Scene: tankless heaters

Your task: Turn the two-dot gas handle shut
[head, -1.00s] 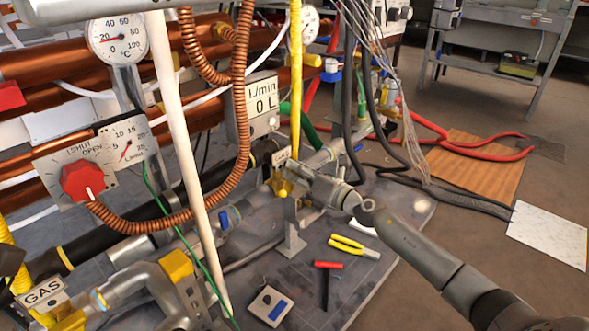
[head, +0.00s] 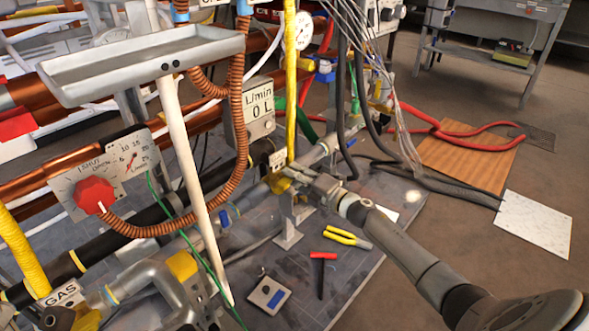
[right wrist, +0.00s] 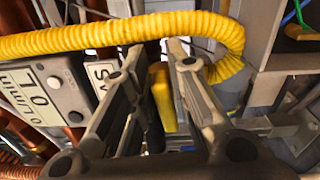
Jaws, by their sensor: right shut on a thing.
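My right gripper (head: 292,177) reaches in from the lower right to a small yellow handle (head: 277,183) at the foot of the vertical yellow gas hose. In the right wrist view my right gripper (right wrist: 157,72) has a finger on each side of the yellow handle (right wrist: 162,98) and is shut on it. No dots can be made out on this handle, and the fingers hide part of it. Two black dots show on the front of a grey tray (head: 110,76) at the upper left. My left gripper is not in view.
A red knob (head: 94,195) and a flow meter box (head: 257,108) stand left of my right gripper. A white slanted post (head: 185,170) holds the tray. Yellow-handled pliers (head: 346,238) and a red-handled tool (head: 322,270) lie on the grey board. A GAS label (head: 62,293) is at lower left.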

